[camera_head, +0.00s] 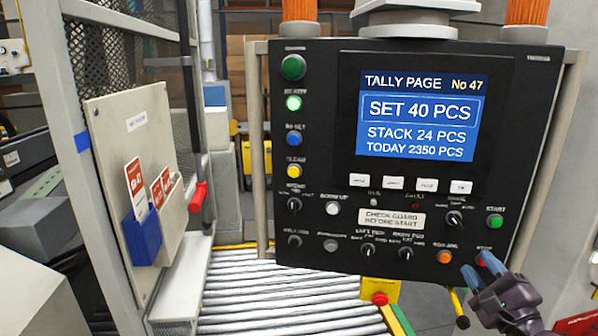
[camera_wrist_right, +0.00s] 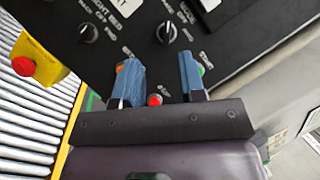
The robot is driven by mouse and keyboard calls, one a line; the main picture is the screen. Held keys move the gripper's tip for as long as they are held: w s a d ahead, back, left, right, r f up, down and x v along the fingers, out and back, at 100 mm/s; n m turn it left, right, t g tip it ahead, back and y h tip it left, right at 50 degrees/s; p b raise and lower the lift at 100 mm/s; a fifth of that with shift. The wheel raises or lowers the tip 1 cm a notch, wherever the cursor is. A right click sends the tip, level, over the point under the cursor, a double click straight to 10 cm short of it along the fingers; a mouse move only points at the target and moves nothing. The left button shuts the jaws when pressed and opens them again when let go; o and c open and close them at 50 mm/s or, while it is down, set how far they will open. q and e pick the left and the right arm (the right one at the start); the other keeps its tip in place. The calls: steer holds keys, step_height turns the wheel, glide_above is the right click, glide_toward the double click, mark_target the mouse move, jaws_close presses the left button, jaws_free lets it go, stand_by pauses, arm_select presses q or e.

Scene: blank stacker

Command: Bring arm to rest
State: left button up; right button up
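My right gripper (camera_head: 478,270) is at the lower right of the black control panel (camera_head: 330,225) in the head view. In the right wrist view, its two blue fingers (camera_wrist_right: 160,75) are apart with nothing held between them. The red stop button (camera_wrist_right: 154,100) shows in the gap between the fingers. The fingers partly cover that button in the head view. The orange button (camera_head: 445,257) and the green start button (camera_head: 494,221) are close by on the panel. I cannot tell whether the fingers touch the panel. My left gripper is not in view.
The panel screen (camera_head: 420,113) reads "SET 40 PCS" and "STACK 24 PCS". A roller conveyor (camera_head: 285,300) runs below the panel. A yellow box with a red button (camera_head: 380,297) stands beside it. A board with a blue card holder (camera_head: 141,237) is at the left.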

steer(key=s+a+f+n+g+y, duration=0.1)
steer(key=s+a+f+n+g, duration=0.15)
steer(key=f+n, duration=0.7)
steer(key=s+a+f+n+g+y, duration=0.2)
steer(key=a+f+n+g, duration=0.3)
steer(key=n, duration=0.7)
steer(key=s+a+f+g+h, duration=0.1)
steer(key=s+f+h, duration=0.1)
steer(key=s+f, duration=0.5)
steer(key=s+a+f+n+g+h+b, duration=0.1)
steer(key=s+f+h, duration=0.2)
steer(key=s+f, duration=0.4)
step_height(320, 180, down, 5)
steer(key=shift+s+f+b, duration=0.15)
steer(key=shift+s+b, duration=0.15)
steer(key=shift+s, duration=0.05)
steer(key=shift+n, duration=0.25)
